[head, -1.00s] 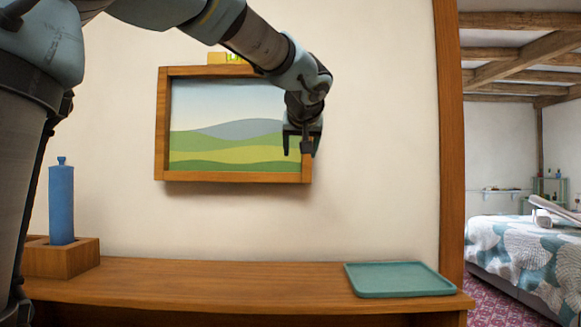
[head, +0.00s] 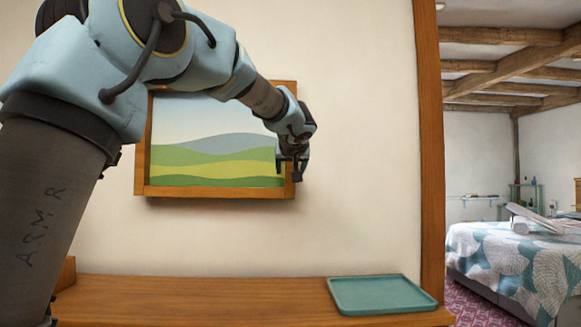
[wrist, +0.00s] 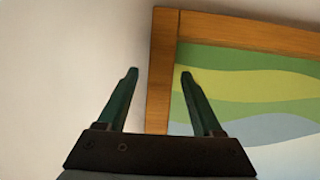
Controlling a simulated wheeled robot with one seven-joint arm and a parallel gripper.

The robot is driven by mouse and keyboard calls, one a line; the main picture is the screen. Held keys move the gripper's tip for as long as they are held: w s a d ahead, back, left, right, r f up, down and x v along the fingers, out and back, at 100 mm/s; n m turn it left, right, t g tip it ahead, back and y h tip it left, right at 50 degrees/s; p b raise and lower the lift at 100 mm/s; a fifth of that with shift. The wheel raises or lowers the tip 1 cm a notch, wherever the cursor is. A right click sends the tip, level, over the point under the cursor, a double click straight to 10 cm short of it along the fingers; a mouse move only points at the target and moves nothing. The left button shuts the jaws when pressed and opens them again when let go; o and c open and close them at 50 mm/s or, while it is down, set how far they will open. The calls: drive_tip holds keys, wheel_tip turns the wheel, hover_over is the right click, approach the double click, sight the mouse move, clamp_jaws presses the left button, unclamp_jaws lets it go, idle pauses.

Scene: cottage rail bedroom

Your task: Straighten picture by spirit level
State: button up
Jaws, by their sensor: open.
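The wooden-framed landscape picture (head: 215,192) hangs on the wall in the head view, with its top left hidden behind my arm. I cannot tell its exact tilt. The spirit level is not visible now. My gripper (head: 292,168) is open at the picture's lower right side in the head view. In the wrist view, the two fingers of my gripper (wrist: 158,75) appear on either side of the frame's side bar (wrist: 161,75), one over the wall and one over the painted hills. I see no clear contact.
A wooden shelf (head: 200,300) runs below the picture, with a teal tray (head: 380,294) at its right end. A wooden post (head: 430,140) stands right of the wall. Beyond it is a bed (head: 510,255). The wall between the picture and post is clear.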

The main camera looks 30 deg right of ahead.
clamp_jaws()
idle(0.6)
idle(0.9)
